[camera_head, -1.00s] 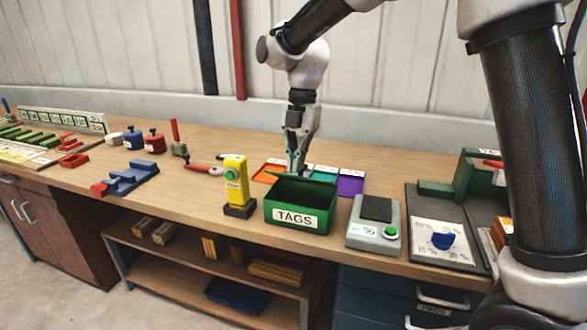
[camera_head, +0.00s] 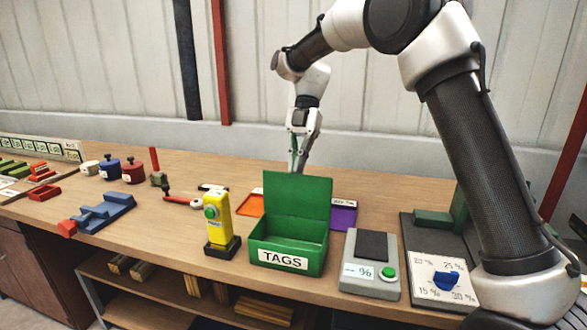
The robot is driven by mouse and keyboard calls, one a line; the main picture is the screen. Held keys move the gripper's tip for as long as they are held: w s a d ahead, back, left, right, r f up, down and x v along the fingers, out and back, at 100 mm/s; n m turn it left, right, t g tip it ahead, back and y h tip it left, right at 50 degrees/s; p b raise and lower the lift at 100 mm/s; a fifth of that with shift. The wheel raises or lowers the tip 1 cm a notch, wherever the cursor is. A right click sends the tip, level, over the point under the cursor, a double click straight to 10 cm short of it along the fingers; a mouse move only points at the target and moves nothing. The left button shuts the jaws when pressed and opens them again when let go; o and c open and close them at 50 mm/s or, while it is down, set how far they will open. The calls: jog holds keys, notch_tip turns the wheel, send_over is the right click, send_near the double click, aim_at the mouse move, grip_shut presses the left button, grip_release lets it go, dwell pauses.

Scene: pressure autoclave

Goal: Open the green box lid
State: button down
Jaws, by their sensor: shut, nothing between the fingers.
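The green box (camera_head: 318,258) stands on the workbench with a white label reading "TAGS" on its front. Its green lid (camera_head: 297,195) stands upright at the back edge, so the box is open and its inside shows green and empty where visible. My gripper (camera_head: 299,168) is just behind the raised lid, pointing down, with its fingers shut and nothing between them. The fingertips are partly hidden by the lid's top edge, and I cannot tell whether they touch it.
A yellow device (camera_head: 217,220) stands close left of the box. A grey scale-like unit (camera_head: 371,282) with a green button is close right. Orange (camera_head: 250,206) and purple (camera_head: 344,217) trays lie behind. A blue clamp-like fixture (camera_head: 104,211) lies further left.

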jog(key=shift+w+d+f, duration=0.15)
jog(key=shift+w, duration=0.25)
jog(key=shift+w+d+f, duration=0.15)
jog(key=shift+w, duration=0.25)
jog(key=shift+f, duration=0.1)
